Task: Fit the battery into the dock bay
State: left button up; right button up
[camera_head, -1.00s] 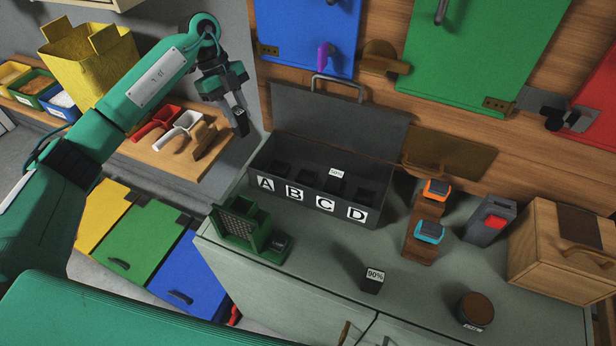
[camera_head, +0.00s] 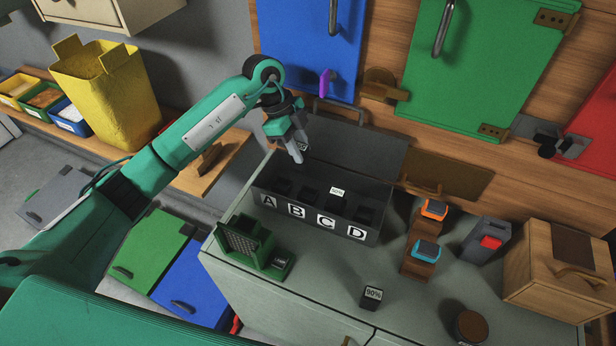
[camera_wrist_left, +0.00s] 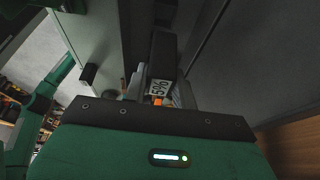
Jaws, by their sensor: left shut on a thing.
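My left gripper (camera_head: 297,152) is shut on a dark battery (camera_head: 304,147) above the left back part of the bay case. The dark case (camera_head: 313,220) has bays marked A, B, C and D. A battery with a white label (camera_head: 337,191) sits in bay C. Another battery, marked 90% (camera_head: 372,297), stands on the counter in front. A green device with a grille (camera_head: 245,243) stands left of the case. My right gripper is not in view.
The case's raised lid (camera_head: 355,150) stands behind the bays. Right of the case are a wooden stand (camera_head: 420,265) with orange and blue-topped items, a grey device (camera_head: 487,240) and a wooden box (camera_head: 560,260). The counter between case and 90% battery is clear.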

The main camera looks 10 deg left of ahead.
pick_arm(q)
jog(key=shift+s+d+r, duration=0.1)
jog(key=shift+d, duration=0.45)
jog(key=shift+s+d+r, duration=0.1)
jog(key=shift+d, duration=0.4)
notch_tip(320, 180, down, 12)
jog(key=p, duration=0.3)
jog(key=shift+f, duration=0.2)
jog(key=shift+f, duration=0.1)
jog(key=o, duration=1)
jog(key=shift+o, duration=0.2)
jog(key=b+v, duration=0.2)
jog(key=v, duration=1)
